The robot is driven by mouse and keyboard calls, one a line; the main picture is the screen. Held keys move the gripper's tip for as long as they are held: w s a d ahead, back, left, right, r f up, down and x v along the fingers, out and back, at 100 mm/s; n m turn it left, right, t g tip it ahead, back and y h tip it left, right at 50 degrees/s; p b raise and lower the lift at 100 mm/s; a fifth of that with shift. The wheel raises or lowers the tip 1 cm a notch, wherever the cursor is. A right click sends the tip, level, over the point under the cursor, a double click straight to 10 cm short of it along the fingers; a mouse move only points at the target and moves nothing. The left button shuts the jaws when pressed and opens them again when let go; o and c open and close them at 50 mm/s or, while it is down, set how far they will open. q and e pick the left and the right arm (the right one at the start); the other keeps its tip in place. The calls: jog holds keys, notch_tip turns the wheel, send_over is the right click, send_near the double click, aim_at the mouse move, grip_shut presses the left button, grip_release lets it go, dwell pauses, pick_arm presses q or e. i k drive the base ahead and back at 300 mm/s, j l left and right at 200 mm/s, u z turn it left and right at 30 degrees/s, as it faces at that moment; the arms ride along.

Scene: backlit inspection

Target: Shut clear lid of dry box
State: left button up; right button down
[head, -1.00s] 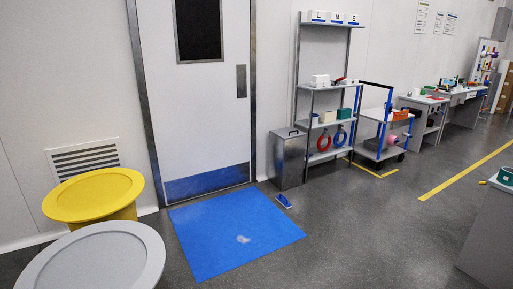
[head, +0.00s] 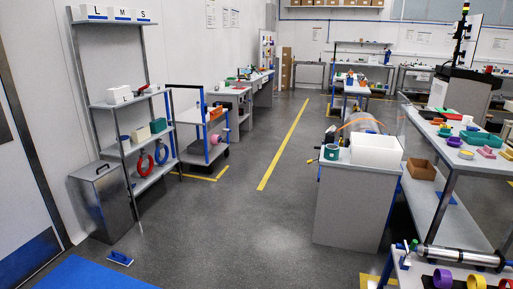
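I cannot make out a dry box with a clear lid for certain in the head view. A white box (head: 376,152) stands on a grey cabinet (head: 347,205) right of centre, but I see no clear lid on it. Neither of my grippers is in view.
A shelf rack (head: 127,101), metal bin (head: 101,203) and blue-framed trolley (head: 203,150) line the left wall. Benches with coloured parts (head: 467,140) stand at right. A blue mat (head: 80,275) and blue-handled tool (head: 120,258) lie at lower left. The central grey floor is clear.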

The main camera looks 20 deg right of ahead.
aim_at(406, 119)
jog(key=i+l+z, duration=0.2)
jog(key=i+z, duration=0.2)
jog(key=i, duration=0.35)
jog(key=i+z, duration=0.45)
jog(key=i, duration=0.25)
